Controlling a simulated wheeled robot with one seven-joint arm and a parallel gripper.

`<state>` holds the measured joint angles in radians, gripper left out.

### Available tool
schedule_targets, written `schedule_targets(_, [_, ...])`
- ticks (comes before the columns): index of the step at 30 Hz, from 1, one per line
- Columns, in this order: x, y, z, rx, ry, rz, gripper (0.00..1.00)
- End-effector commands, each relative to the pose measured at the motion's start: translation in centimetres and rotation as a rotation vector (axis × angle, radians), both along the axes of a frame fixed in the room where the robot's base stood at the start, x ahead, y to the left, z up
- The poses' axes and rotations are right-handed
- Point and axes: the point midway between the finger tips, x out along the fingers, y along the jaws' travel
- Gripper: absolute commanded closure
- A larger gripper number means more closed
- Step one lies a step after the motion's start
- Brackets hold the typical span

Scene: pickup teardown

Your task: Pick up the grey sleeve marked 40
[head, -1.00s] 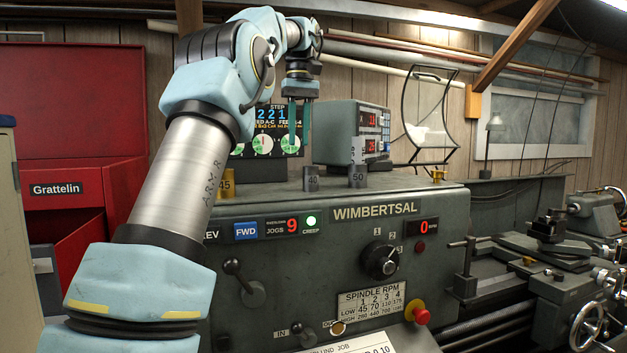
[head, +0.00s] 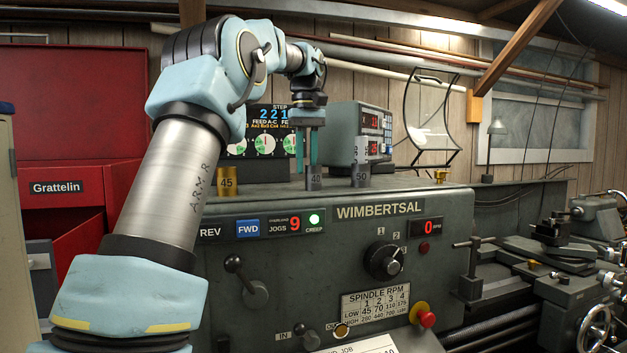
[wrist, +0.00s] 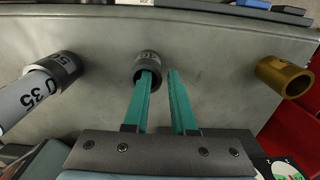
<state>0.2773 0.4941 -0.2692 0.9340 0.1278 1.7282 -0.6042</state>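The grey sleeve marked 40 (head: 314,179) stands upright on top of the lathe headstock, between a brass sleeve marked 45 (head: 228,180) and a grey sleeve marked 50 (head: 361,176). My gripper (head: 307,160) points down just above it, its two teal fingers apart and empty. In the wrist view the middle grey sleeve (wrist: 148,63) lies off-centre: one fingertip overlaps its near rim, and the other is clear to its right. I cannot tell whether that fingertip touches it. The gripper also shows in the wrist view (wrist: 160,75).
Behind stand a display unit (head: 262,130) and a grey readout box (head: 352,132). A small brass piece (head: 440,176) is further right. A red cabinet (head: 75,110) is at left.

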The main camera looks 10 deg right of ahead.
Motion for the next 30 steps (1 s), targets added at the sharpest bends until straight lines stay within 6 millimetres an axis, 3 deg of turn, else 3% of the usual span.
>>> schedule_targets(6, [-0.1, 0.0, -2.3, 0.001, 0.0, 0.0, 0.75])
schedule_targets(15, [-0.1, 0.0, -2.7, 0.0, -0.001, 0.0, 0.75])
schedule_targets(22, [-0.1, 0.0, -2.6, 0.0, -0.001, 0.0, 1.0])
schedule_targets(30, [-0.1, 0.0, -2.6, 0.0, -0.001, 0.0, 1.0])
